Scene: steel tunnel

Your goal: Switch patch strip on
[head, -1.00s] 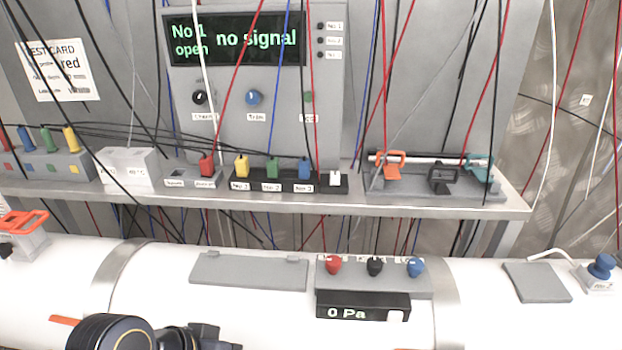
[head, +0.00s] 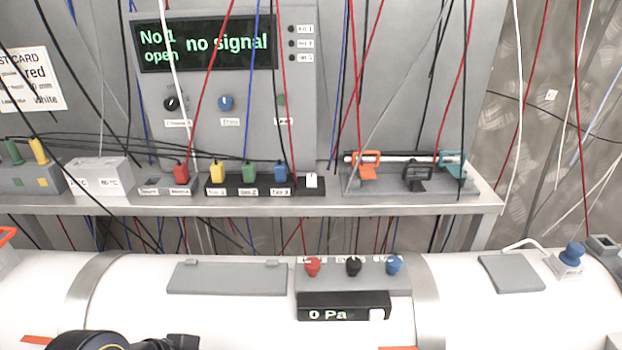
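The patch strip (head: 232,190) is a black bar on the steel shelf, below the display panel. Yellow (head: 217,171), green (head: 248,173) and blue (head: 280,172) plugs stand in it above small labels. A white rocker switch (head: 312,181) sits at its right end. It is too small to tell which way the switch is tipped. Only dark parts of my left arm show at the bottom left edge. No fingers of either gripper are visible, and nothing touches the strip.
The display (head: 206,42) reads "No 1 open" and "no signal". A red plug (head: 181,173) stands left of the strip, a clamp rack (head: 412,180) right of it. Several wires hang in front of the shelf. A white tube (head: 240,320) with a "0 Pa" box (head: 343,306) lies in front.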

